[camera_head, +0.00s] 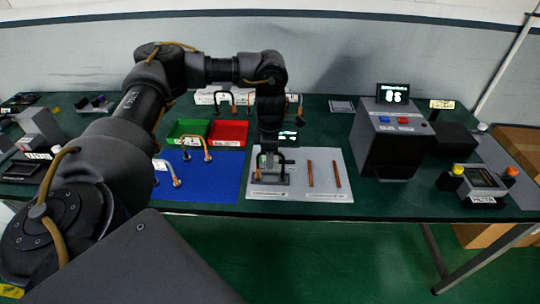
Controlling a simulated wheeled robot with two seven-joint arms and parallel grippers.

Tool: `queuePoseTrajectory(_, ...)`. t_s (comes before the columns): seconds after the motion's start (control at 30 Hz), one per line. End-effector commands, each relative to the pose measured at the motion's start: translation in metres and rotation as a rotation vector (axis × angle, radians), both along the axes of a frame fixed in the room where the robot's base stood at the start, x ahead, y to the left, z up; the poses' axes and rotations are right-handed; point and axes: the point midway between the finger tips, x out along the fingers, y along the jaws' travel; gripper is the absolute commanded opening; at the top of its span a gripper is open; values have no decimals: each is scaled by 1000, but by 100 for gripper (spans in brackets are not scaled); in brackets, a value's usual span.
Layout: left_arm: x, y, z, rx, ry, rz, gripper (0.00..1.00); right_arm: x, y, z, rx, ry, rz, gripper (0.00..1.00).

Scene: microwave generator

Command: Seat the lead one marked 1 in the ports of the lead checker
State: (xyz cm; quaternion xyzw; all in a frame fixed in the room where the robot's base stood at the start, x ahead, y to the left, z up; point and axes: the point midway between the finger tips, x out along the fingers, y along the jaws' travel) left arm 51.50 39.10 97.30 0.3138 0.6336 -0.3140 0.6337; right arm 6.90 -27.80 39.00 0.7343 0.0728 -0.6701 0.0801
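My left gripper (268,161) points down over the left part of a light grey board (324,180). A dark piece (275,179) is at its fingertips, and the arm and fingers hide most of it. I cannot tell whether the fingers hold it. Arched leads with black and copper-coloured ends are in view: one lead (196,145) with a small white tag is by the trays, and another lead (168,171) is on the blue mat (215,180). The tag numbers are too small to read. A small lit display (288,136) shows behind my gripper; I cannot tell which device is the lead checker. My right gripper is out of view.
Green (187,131) and red (229,133) trays stand behind the mat. Two copper-coloured rods (310,173) lie on the board. A grey box (390,142) with a display and a meter (482,185) stand right. A white rack (221,98) with leads is at the back.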

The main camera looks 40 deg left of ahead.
Motion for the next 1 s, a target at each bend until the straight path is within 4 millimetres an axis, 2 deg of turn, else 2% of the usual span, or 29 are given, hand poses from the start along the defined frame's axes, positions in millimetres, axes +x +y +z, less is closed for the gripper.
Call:
queuePoseTrajectory(0.23, 1, 0, 11, 0, -2, -2, 31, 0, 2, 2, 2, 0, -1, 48)
queuePoseTrajectory(0.7, 1, 0, 99, 1, -4, -2, 31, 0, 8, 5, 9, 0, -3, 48)
queuePoseTrajectory(0.83, 1, 0, 114, 1, -3, -1, 31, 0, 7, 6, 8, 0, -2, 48)
queuePoseTrajectory(1.0, 0, 0, 123, 0, 0, -1, 31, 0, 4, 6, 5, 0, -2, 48)
